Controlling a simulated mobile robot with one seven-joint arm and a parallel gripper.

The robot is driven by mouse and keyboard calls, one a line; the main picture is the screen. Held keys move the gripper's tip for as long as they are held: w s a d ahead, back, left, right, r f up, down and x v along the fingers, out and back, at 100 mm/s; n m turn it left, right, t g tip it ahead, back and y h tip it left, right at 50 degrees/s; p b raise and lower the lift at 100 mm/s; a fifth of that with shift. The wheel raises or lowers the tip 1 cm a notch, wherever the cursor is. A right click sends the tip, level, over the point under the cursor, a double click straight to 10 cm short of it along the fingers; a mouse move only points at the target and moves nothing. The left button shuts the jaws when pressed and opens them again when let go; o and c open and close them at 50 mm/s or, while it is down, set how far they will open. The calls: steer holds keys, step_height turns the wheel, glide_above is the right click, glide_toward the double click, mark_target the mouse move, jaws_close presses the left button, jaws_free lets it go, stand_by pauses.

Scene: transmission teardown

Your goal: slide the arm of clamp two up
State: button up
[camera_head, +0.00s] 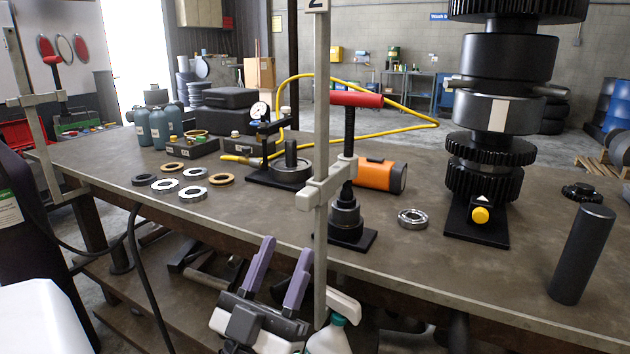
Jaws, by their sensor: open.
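Clamp two is an upright pale grey bar (321,110) with a "2" label (317,4) at its top, at the near table edge. Its pale grey arm (328,184) sits on the bar at mid-height, above the tabletop. A black spindle with a red crossbar handle (356,99) rises at the arm's right end. Below it stands a black stepped part (345,222) on a black plate; I cannot tell whether the spindle touches it. A lower pale jaw (343,305) shows below the table edge. My gripper (287,246), with purple fingers, is open and empty, below and left of the arm.
The workbench (110,160) carries several rings, an orange cylinder (380,174), a bearing (412,218), a tall black gear stack (500,110) and a dark cylinder (582,253). Another clamp (32,100) stands at the left. A yellow hose (400,115) lies behind.

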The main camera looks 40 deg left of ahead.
mark_target(311, 188)
steer(key=p+x, duration=0.5)
steer(key=x, duration=0.5)
steer(key=shift+r, duration=0.2)
steer(key=shift+w+a+r, duration=0.1)
steer(key=shift+w+r, duration=0.15)
steer(key=shift+w, duration=0.15)
jaws_close()
